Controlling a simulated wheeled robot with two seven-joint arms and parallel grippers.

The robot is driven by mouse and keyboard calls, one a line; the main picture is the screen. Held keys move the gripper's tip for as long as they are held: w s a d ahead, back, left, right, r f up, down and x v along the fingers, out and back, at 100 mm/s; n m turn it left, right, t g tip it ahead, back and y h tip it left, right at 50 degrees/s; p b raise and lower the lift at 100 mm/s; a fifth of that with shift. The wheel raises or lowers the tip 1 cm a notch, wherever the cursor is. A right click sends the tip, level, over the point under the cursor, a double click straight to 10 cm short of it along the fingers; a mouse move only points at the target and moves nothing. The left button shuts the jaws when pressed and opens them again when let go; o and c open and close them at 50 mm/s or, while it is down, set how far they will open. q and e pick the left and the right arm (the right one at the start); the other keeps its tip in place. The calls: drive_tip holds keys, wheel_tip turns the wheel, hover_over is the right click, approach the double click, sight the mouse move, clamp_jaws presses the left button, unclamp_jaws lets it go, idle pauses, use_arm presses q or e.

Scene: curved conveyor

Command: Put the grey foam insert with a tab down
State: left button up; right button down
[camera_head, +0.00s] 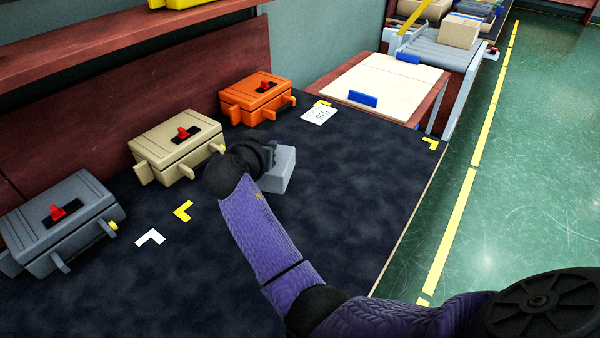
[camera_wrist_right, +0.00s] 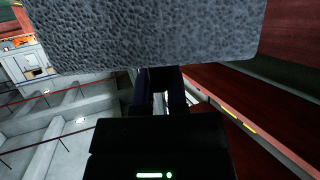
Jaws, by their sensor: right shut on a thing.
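The grey foam insert (camera_head: 277,170) is a light grey block at the fingers of my right gripper (camera_head: 268,158), over the dark mat in the head view. In the right wrist view the grey foam insert (camera_wrist_right: 145,30) fills the top of the picture, with a pitted surface. My right gripper (camera_wrist_right: 163,85) is shut on it. The fingertips are partly hidden by the insert. I cannot tell whether the insert touches the mat, and I cannot make out its tab. My left gripper is not in view.
Grey (camera_head: 60,225), beige (camera_head: 175,148) and orange (camera_head: 256,98) cases with red switches line the back of the dark mat (camera_head: 330,225). A white label (camera_head: 319,115) and yellow corner marks (camera_head: 183,211) lie on it. A pale board (camera_head: 385,82) and conveyor (camera_head: 440,52) stand beyond. The mat's right side is clear.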

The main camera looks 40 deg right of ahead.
wheel_tip(320, 180, down, 8)
drive_tip(key=b, duration=0.3)
drive_tip(key=shift+r, duration=0.15)
drive_tip(key=shift+f, duration=0.4)
drive_tip(key=shift+r, duration=0.1)
drive_tip(key=c, duration=0.7)
unclamp_jaws()
drive_tip(key=shift+o, duration=0.2)
